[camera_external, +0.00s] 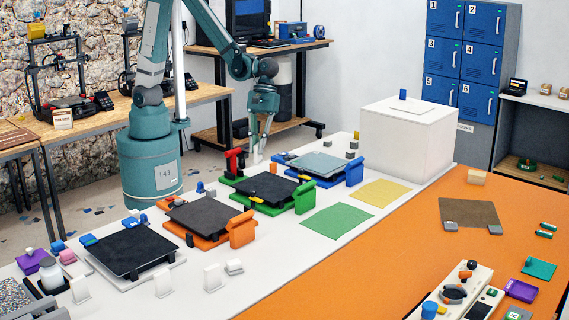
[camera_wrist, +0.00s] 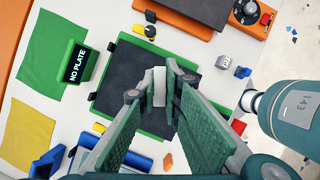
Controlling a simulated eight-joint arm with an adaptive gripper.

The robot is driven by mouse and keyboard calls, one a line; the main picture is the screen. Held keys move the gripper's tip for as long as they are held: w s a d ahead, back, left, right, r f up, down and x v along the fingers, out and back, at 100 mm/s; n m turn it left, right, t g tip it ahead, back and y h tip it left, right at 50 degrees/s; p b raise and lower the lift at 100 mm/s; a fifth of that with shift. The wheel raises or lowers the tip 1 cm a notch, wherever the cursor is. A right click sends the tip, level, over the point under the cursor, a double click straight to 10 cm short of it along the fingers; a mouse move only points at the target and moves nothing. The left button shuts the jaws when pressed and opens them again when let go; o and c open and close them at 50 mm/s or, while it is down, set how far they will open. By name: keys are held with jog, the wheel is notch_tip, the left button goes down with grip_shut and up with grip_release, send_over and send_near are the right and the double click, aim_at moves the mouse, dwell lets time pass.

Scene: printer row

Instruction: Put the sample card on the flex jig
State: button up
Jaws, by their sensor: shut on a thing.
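My gripper (camera_external: 257,150) hangs low at the back edge of the green-framed printer bed (camera_external: 264,188). In the wrist view its fingers (camera_wrist: 160,98) are closed around a small pale piece (camera_wrist: 159,78), seen over the dark bed plate (camera_wrist: 128,72). The piece also shows as a pale patch below the fingertips in the external view (camera_external: 256,158). It looks like the sample card, but its face and any print are hidden. No label that I can read marks the flex jig, so I cannot tell which fixture it is.
Orange (camera_external: 208,238), black (camera_external: 128,250) and blue-framed (camera_external: 316,164) beds stand along the white bench. A "NO PLATE" sign (camera_wrist: 75,62) stands by the green bed. Green (camera_external: 338,221) and yellow (camera_external: 380,192) sheets lie flat. A white box (camera_external: 405,135) stands behind.

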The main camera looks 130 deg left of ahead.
aim_at(258, 161)
jog(key=shift+f, duration=0.1)
jog(key=shift+f+b, duration=0.3)
jog(key=shift+f, duration=2.55)
jog(key=shift+f, duration=2.05)
jog(key=shift+f+b, duration=0.2)
jog(key=shift+b, duration=0.25)
jog(key=o, duration=0.7)
jog(key=shift+r+p, duration=0.25)
jog(key=shift+p, duration=0.05)
jog(key=shift+p+v, duration=0.5)
jog(key=shift+v, duration=5.45)
